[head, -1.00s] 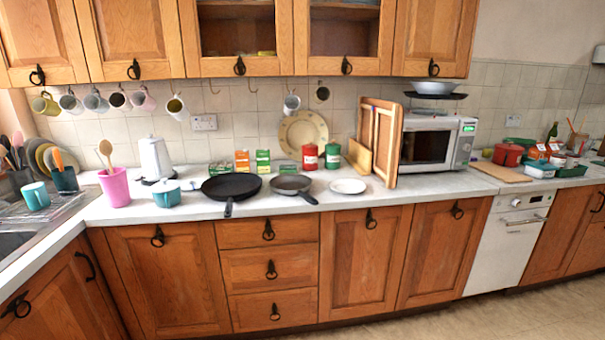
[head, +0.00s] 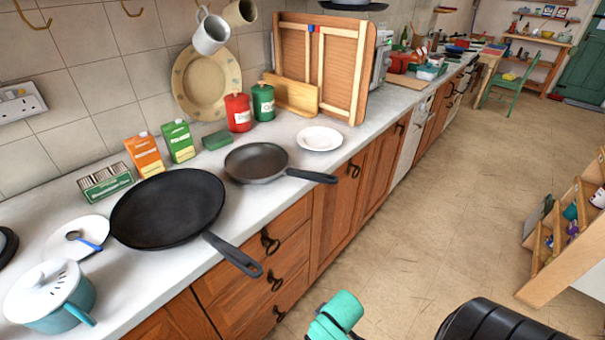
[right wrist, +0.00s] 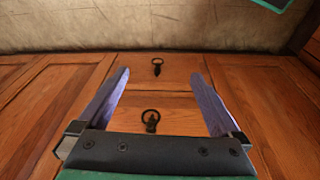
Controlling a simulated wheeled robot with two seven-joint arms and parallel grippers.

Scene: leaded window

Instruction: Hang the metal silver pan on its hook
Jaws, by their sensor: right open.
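The silver-grey metal pan (head: 257,161) lies flat on the worktop, its dark handle pointing right over the front edge. A larger black pan (head: 167,205) lies left of it, its handle also over the edge. Empty wall hooks (head: 35,18) and another hook (head: 131,9) show at the top left. My right gripper (right wrist: 160,74) is open, with nothing between its two fingers. It faces wooden drawer fronts with dark ring handles, and no pan shows in the right wrist view. My left gripper is not in view. A teal part of mine shows low in the head view.
A white mug (head: 211,32) hangs on the wall above a patterned plate (head: 206,82). Red (head: 238,112) and green (head: 263,101) canisters stand behind the silver pan. A white plate (head: 319,138) lies to its right. A teal pot (head: 50,296) stands at the left. The floor (head: 445,190) is open.

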